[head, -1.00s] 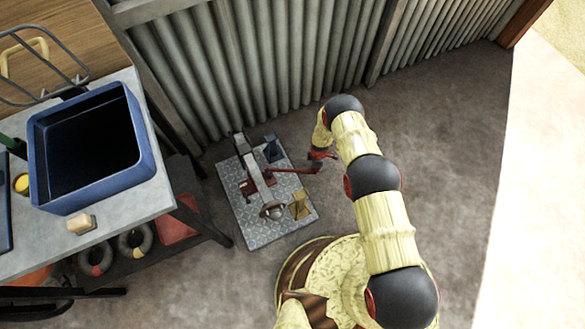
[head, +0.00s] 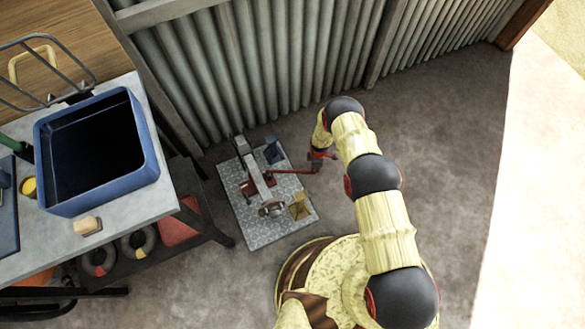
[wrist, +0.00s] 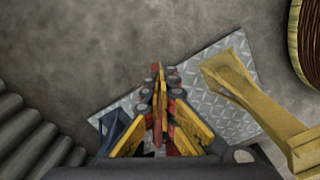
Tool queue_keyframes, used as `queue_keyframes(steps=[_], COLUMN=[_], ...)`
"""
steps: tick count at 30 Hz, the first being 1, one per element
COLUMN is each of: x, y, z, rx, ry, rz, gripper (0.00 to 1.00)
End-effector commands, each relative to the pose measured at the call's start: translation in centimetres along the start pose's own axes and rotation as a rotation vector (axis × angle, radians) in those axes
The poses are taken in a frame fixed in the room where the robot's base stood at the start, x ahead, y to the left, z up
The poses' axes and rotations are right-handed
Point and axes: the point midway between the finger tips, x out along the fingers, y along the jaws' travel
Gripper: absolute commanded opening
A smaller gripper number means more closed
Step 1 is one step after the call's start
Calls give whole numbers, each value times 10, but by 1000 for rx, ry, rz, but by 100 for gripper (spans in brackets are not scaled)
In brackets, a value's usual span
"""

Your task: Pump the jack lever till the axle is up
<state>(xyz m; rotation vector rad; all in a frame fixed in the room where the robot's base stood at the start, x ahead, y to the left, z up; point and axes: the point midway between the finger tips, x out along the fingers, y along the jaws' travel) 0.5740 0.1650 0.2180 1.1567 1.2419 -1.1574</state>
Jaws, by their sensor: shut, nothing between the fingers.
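The jack's red lever (head: 293,171) sticks out to the right from the red jack (head: 252,188), low over the tread plate (head: 243,232). A grey axle beam (head: 253,165) with a round hub (head: 271,208) at its near end lies across the jack. My gripper (head: 318,158) is at the lever's outer end in the head view; I cannot tell whether they touch. In the wrist view my gripper (wrist: 158,72) is shut and empty, its fingers together above the plate's edge. They and the wrist housing hide most of the jack there.
A yellow stand (head: 299,207) and a blue stand (head: 272,151) sit on the plate beside the axle. A corrugated wall (head: 290,60) rises behind. A bench (head: 130,215) with a blue tub (head: 150,165) stands left. Bare floor (head: 430,130) is free at right.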

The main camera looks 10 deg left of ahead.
Motion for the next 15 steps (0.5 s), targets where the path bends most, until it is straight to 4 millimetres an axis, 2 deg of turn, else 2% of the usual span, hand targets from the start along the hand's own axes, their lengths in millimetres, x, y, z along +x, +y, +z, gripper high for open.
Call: queue_keyframes(steps=[1, 9, 15], x=[-8, -38, -52], y=[0, 0, 0], z=[0, 0, 0], rx=[0, 0, 0], ry=[0, 0, 0], rz=[0, 0, 0], gripper=[0, 0, 0])
